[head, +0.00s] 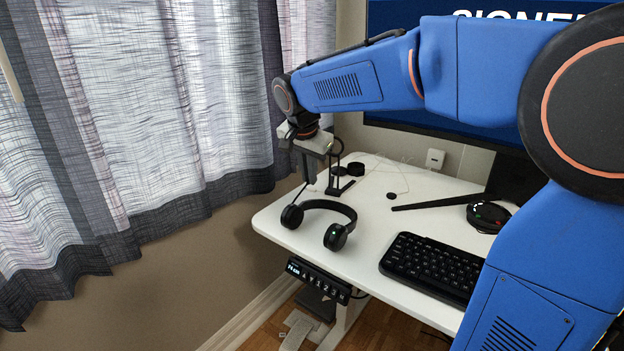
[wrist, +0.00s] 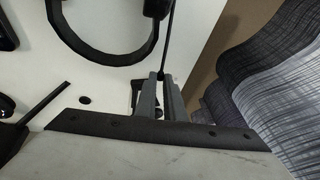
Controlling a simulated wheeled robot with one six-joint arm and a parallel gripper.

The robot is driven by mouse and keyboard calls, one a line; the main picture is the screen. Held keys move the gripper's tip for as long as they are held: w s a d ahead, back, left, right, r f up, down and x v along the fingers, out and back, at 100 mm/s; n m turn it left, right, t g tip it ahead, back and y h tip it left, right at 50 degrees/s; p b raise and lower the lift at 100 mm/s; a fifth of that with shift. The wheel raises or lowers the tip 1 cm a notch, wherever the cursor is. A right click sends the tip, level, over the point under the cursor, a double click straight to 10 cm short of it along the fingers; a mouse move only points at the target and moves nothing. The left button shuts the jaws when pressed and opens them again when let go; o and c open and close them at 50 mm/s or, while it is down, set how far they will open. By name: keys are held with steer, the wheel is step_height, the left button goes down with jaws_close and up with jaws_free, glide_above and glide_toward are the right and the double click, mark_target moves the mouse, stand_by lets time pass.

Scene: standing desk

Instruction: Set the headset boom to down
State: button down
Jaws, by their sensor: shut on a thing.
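A black headset (head: 330,204) lies on the white desk near its left edge, and part of its band (wrist: 92,52) shows in the wrist view. Its thin boom (head: 300,192) slants up from the left ear cup (head: 292,216) toward my gripper (head: 308,180). In the wrist view, the boom (wrist: 167,42) runs from the ear cup (wrist: 157,8) to between my fingertips (wrist: 161,78). My gripper is shut on the boom's end, and the fingers partly hide the tip.
A small black stand (head: 340,186) and a black round thing (head: 356,169) are behind the headset. The keyboard (head: 432,266) lies to the right. A control panel (head: 318,281) hangs under the front edge. Curtains (head: 150,120) hang at the left.

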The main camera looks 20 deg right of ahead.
steer(key=s+a+r+t+h, duration=0.2)
steer(key=a+h, duration=0.1)
steer(key=s+a+r+t+h, duration=0.1)
steer(key=h, duration=0.1)
steer(key=shift+s+a+r+n+t, duration=0.1)
steer(key=shift+a+r+n+t, duration=0.2)
steer(key=shift+a+r+n, duration=0.1)
steer(key=s+a+t+h, duration=0.5)
steer(key=a+h, duration=0.1)
steer(key=shift+a+n, duration=0.4)
steer(key=shift+f, duration=0.1)
steer(key=c, duration=1.8)
jaws_free()
steer(key=shift+c, duration=0.2)
